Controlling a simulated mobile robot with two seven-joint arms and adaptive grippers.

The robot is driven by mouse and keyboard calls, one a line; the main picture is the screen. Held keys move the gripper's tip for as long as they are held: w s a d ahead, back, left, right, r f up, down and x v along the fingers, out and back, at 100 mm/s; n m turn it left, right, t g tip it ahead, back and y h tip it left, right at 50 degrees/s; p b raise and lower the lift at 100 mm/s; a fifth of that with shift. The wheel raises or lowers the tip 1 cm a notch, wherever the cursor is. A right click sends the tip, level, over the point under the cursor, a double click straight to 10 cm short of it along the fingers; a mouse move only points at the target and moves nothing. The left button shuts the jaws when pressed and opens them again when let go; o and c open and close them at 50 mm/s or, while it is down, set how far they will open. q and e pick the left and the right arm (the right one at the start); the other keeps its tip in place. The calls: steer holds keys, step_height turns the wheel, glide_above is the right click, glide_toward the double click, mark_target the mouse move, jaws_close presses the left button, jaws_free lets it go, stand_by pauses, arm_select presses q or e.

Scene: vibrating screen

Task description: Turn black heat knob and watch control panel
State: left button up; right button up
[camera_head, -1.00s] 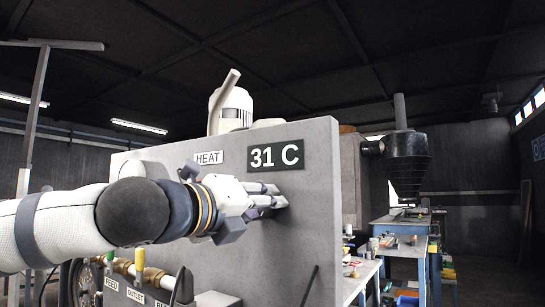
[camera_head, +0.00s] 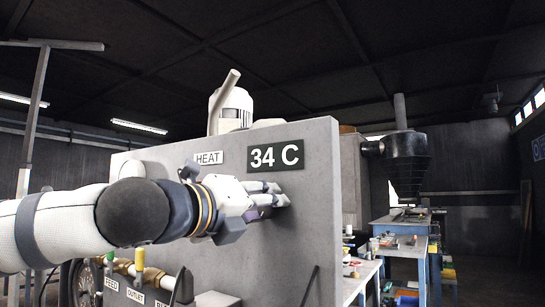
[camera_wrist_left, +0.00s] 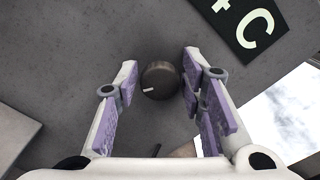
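The black heat knob (camera_wrist_left: 161,80) sits on the grey panel in the left wrist view, its short white mark pointing left in that picture. My left gripper (camera_head: 281,193) is at the panel, and in the wrist view its two purple-padded fingers (camera_wrist_left: 159,84) stand on either side of the knob, with a small gap showing on each side. It looks open. In the head view the fingers hide the knob. The control panel display (camera_head: 276,156) reads 34 C, and part of it shows in the wrist view (camera_wrist_left: 249,25). My right gripper is not seen.
A HEAT label (camera_head: 208,158) is on the grey panel (camera_head: 310,200). A blue workbench (camera_head: 400,222) with small items stands behind at the right.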

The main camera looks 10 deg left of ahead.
arm_select(q)
steer(key=p+v, duration=0.1)
steer(key=v, duration=0.5)
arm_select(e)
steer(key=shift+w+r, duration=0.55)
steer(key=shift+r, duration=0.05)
arm_select(q)
steer(key=shift+o, duration=0.6)
steer(key=shift+o, duration=1.1)
